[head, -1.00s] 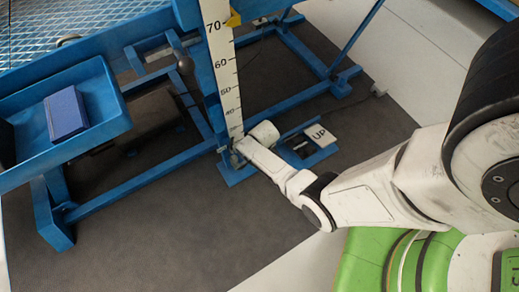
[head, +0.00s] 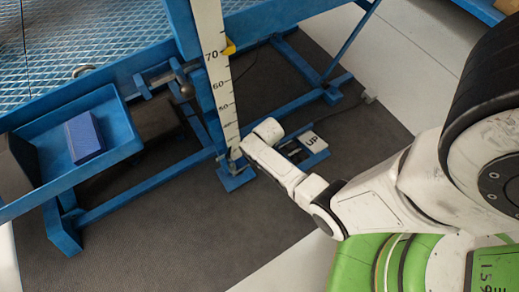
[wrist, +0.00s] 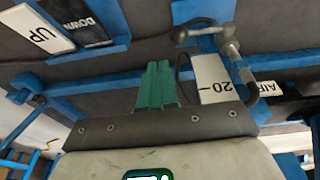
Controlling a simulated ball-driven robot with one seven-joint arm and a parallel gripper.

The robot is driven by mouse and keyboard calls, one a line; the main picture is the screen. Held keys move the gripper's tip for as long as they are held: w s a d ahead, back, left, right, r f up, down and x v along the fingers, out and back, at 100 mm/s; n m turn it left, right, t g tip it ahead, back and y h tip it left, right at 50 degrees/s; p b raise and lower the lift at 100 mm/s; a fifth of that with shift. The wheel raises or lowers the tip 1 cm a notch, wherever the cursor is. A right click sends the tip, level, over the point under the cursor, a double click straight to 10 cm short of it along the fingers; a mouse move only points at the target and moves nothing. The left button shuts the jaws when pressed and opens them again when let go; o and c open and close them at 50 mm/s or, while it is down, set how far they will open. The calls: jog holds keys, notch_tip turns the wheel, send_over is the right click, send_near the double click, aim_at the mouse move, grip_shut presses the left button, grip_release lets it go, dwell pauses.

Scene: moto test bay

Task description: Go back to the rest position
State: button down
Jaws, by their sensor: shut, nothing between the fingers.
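My gripper (wrist: 157,85) shows in the wrist view as two green fingers, pressed together with nothing between them. In the head view my white arm reaches in from the right, and its end is close to the lower part of the white measuring scale (head: 217,75). The fingers cannot be made out there. In the wrist view the scale (wrist: 215,80) with the mark 20 stands just right of the fingers. I cannot tell whether anything touches.
An UP pedal (head: 311,139) lies beyond my arm; the wrist view also shows a DOWN pedal (wrist: 84,22) and a bent metal lever (wrist: 228,48). A blue tray (head: 120,143) at left holds a dark blue box (head: 84,138). Blue frame bars (head: 135,186) cross the dark mat (head: 160,245).

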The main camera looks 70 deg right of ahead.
jog(key=shift+s+d+r+p, duration=0.1)
jog(key=shift+s+r+p, duration=0.15)
jog(key=shift+r, duration=0.4)
jog(key=shift+s+r+p, duration=0.1)
jog(key=shift+r+p, duration=0.1)
jog(key=shift+r, duration=0.45)
jog(key=shift+s+d+r+p, duration=0.1)
jog(key=shift+s+r+p, duration=0.15)
jog(key=shift+r, duration=0.4)
